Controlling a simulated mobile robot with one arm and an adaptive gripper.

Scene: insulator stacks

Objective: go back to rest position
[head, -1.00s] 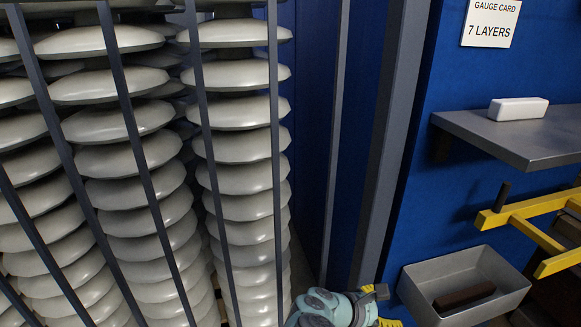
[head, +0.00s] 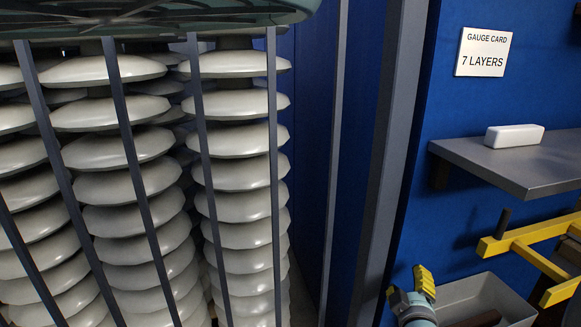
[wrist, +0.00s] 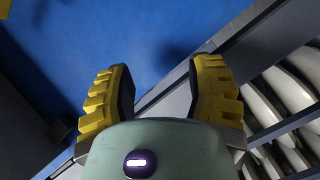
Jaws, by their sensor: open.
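My gripper (wrist: 162,90) is open and empty in the wrist view, with its two yellow ridged fingers apart and blue wall beyond them. In the head view my gripper (head: 407,282) is at the bottom, in front of the left end of the grey metal tray (head: 470,287). Its fingertips are partly seen and the rest of the arm is cut off by the lower edge.
Stacks of pale insulator discs (head: 240,176) stand behind dark bars at left. A white block (head: 514,135) lies on a grey shelf (head: 530,172). A yellow bracket (head: 530,232) juts out at right. A dark brown block (head: 484,318) lies in the tray. A gauge card (head: 484,52) reads 7 layers.

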